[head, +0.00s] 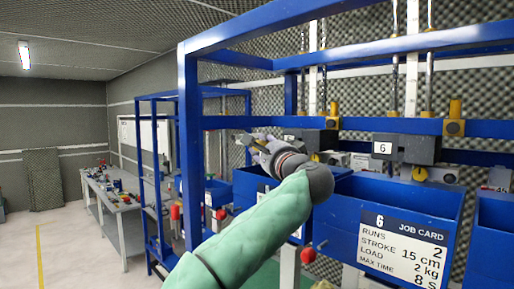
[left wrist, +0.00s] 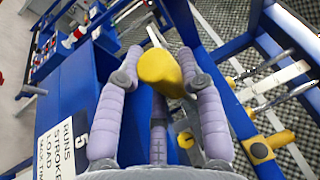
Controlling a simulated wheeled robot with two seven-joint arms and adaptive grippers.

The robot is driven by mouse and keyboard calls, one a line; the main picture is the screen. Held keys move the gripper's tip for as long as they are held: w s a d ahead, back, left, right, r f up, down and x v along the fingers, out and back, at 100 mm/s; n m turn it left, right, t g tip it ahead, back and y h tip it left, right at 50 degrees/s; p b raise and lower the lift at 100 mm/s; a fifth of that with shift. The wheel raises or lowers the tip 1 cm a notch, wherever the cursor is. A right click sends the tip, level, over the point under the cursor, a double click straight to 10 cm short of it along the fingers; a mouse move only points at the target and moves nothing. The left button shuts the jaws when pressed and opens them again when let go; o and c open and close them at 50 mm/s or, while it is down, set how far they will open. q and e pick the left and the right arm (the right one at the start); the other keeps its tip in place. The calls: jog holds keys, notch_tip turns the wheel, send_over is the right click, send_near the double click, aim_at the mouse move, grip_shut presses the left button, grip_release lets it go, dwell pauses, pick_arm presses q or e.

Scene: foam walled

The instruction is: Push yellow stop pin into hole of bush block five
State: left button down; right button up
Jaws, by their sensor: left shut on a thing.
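My left gripper (head: 246,141) is in front of the blue frame, beside the grey bush block with the label 5 (head: 289,137), which it partly hides. The pin does not show clearly in the head view. The hole of block five is hidden, so I cannot tell whether the pin's tip is in it. My right gripper is not in view.
Blue bins (head: 345,200) with a job card (head: 400,245) lie below. A workbench (head: 115,205) stands at the left.

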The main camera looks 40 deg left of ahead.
pick_arm(q)
jog(key=shift+w, duration=0.55)
jog(key=shift+b, duration=1)
dwell(1.5)
jog(key=shift+w+d+p, duration=0.15)
jog(key=shift+w+p, duration=0.65)
jog(key=shift+w, duration=0.7)
jog(key=shift+w+d+p, duration=0.15)
jog(key=shift+w+p, duration=0.6)
jog(key=shift+w, duration=0.7)
jog(key=shift+w+d+p, duration=0.15)
jog(key=shift+w+p, duration=0.65)
jog(key=shift+w, duration=0.45)
jog(key=shift+w+r+p, duration=0.1)
jog(key=shift+w+p, duration=0.35)
jog(key=shift+p, duration=0.1)
